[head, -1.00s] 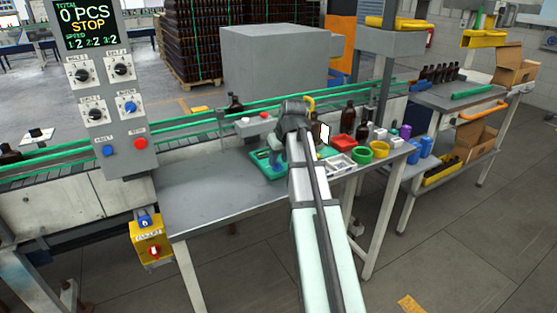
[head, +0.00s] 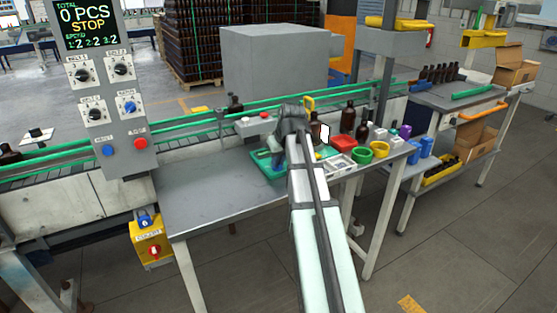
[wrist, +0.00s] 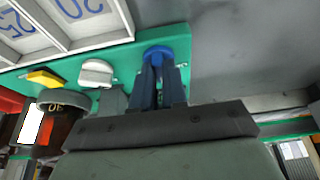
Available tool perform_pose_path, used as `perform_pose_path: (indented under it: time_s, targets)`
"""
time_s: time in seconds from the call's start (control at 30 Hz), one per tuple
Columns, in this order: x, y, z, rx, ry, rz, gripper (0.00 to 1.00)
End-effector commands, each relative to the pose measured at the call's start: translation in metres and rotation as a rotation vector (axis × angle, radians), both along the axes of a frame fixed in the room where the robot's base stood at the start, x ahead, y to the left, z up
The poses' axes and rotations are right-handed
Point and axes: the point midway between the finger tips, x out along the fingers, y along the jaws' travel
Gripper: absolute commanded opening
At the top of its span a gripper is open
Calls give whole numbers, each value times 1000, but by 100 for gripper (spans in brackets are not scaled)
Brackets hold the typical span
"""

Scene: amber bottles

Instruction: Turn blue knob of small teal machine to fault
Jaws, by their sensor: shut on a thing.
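The small teal machine (head: 266,170) sits on the grey table, partly hidden behind my arm in the head view. Its teal plate (wrist: 127,66) fills the middle of the wrist view. The blue knob (wrist: 160,52) stands on this plate, and my gripper (wrist: 158,74) is shut on it, one blue-grey finger on each side. The gripper also shows in the head view (head: 276,158), small and partly hidden by my wrist. A white knob (wrist: 96,73) is beside the blue one on the plate. Fault marks and the knob's pointer are not readable.
A white tray (wrist: 65,42) with blue numbers lies close to the plate. A yellow part (wrist: 44,80) is beside the white knob. Amber bottles (head: 347,117), a red bin (head: 343,142) and a green ring (head: 363,155) stand to the right. The table's left part (head: 205,195) is clear.

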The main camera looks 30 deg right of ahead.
Motion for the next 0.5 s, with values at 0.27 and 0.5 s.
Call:
perform_pose_path:
  time_s: [0.27,0.5]
  targets:
    - [0,0,0,0,0,-9,0]
    - [0,1,0,-1,0,-91,0]
